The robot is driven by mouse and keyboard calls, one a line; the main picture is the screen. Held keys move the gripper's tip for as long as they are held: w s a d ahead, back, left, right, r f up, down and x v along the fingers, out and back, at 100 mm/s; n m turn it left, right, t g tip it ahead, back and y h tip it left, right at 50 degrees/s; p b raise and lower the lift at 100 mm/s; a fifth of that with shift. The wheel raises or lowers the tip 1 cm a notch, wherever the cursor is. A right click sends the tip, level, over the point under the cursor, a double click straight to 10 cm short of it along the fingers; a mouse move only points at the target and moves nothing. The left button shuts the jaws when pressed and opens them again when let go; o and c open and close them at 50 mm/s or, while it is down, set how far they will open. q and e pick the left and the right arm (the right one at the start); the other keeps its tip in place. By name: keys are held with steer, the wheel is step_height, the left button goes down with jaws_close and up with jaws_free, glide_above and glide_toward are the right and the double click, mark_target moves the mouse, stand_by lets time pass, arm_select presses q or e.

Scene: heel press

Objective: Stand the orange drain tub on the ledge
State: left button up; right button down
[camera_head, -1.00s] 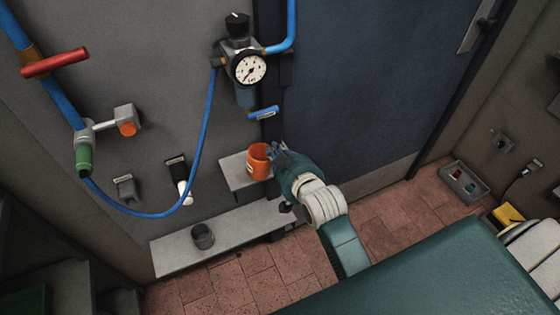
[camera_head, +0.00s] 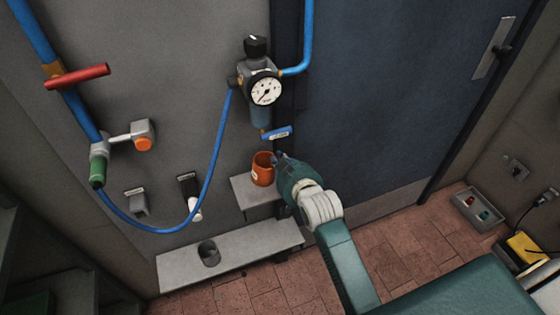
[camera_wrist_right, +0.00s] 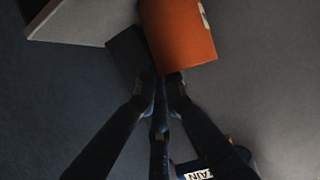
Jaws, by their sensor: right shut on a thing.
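The orange drain tub (camera_head: 263,174) is upright at the small grey ledge (camera_head: 242,193) on the wall, in the head view. I cannot tell if its base touches the ledge. My right gripper (camera_head: 280,164) is at the tub's right side and shut on it. In the right wrist view the tub (camera_wrist_right: 182,30) is at the top, just beyond the fingertips (camera_wrist_right: 162,80). A pale edge, likely the ledge (camera_wrist_right: 80,18), is at upper left there. The fingers partly hide the contact. My left gripper is not in view.
A pressure gauge (camera_head: 265,90) and a blue-handled valve (camera_head: 277,132) are above the tub. A blue hose (camera_head: 216,150) loops at left. A lower bench (camera_head: 235,252) holds a dark cup (camera_head: 209,253). The blue door (camera_head: 390,90) is at right.

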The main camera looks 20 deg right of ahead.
steer(key=shift+s+f, duration=0.1)
steer(key=shift+f, duration=0.4)
steer(key=c, duration=1.8)
jaws_free()
steer(key=shift+o, duration=0.2)
steer(key=v, duration=1.2)
steer(key=s+a+f+n+g+y, duration=0.1)
steer(key=s+a+f+g, duration=0.3)
steer(key=f, duration=1.3)
steer(key=s+d+f+n+g, duration=0.15)
steer(key=s+f, duration=0.45)
steer(key=f, duration=1.2)
steer(key=s+d+f+g, duration=0.1)
steer(key=s+f+g, duration=0.1)
steer(key=s+f, duration=0.4)
steer(key=s+d+f+g, duration=0.2)
steer(key=s+f, duration=0.5)
steer(key=s, duration=0.8)
steer(key=s+d+f+g+h, duration=0.1)
steer(key=s+d+f+g, duration=0.1)
steer(key=s+f, duration=0.5)
steer(key=s+g, duration=0.1)
steer(key=s, duration=0.3)
steer(key=shift+s+d, duration=0.15)
steer(key=shift+s, duration=0.05)
